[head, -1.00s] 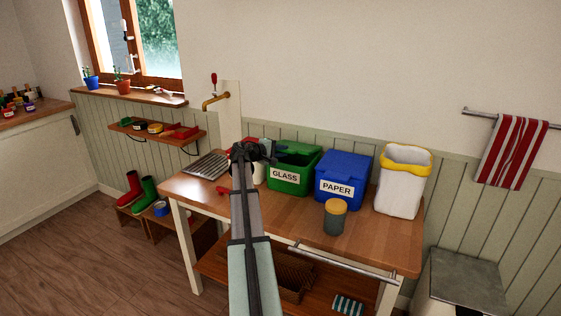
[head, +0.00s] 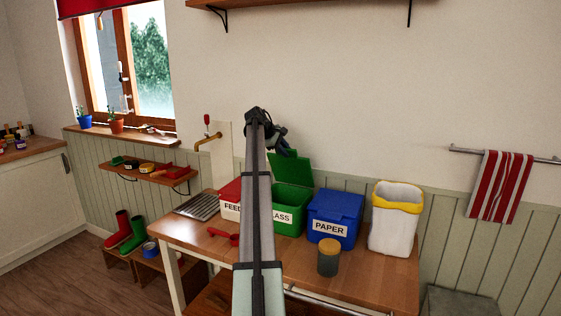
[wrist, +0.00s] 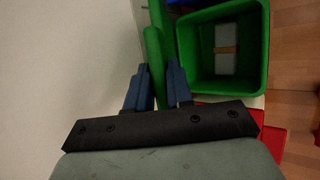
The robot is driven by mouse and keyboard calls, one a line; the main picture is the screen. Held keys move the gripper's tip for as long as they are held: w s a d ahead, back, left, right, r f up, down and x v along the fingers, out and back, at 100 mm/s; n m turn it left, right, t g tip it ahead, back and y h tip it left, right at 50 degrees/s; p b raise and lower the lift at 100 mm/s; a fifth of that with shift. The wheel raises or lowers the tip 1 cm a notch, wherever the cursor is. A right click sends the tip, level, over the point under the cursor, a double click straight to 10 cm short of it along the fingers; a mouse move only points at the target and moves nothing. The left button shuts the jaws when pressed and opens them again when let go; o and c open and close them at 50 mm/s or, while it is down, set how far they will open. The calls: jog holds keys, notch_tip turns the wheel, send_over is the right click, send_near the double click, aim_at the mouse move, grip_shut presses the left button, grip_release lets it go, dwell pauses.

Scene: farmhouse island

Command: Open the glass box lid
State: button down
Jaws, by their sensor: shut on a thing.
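The green glass box (head: 289,222) stands on the wooden table, its label partly covered by my arm. Its green lid (head: 293,171) stands raised, roughly upright, at the back of the box. My gripper (head: 284,149) is at the lid's upper edge. In the wrist view my gripper (wrist: 159,88) is shut on the lid (wrist: 155,45), with one blue finger on each side of it. The open box (wrist: 264,60) shows there too, with a pale block with a brown band (wrist: 226,45) inside.
The blue paper box (head: 335,218) and a white bin with a yellow rim (head: 394,230) stand to the right. The feed box with a red top (head: 231,192) is to the left. A jar (head: 328,260) stands in front. The wall is close behind the lid.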

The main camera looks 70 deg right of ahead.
jog(key=d+y, duration=0.1)
jog(key=d, duration=0.2)
jog(key=d+r+y, duration=0.1)
jog(key=d, duration=0.2)
jog(key=d+r, duration=0.1)
jog(key=d, duration=0.3)
jog(key=shift+s+r+n+y, duration=0.1)
jog(key=shift+r+n+y, duration=0.2)
jog(key=shift+y, duration=0.1)
jog(key=c, duration=1.2)
grip_release()
jog(key=shift+f, duration=0.15)
jog(key=shift+o, duration=0.4)
jog(key=shift+a+r, duration=0.1)
jog(key=shift+r, duration=0.1)
jog(key=v, duration=1.3)
jog(key=shift+r, duration=0.3)
jog(key=shift+a, duration=0.1)
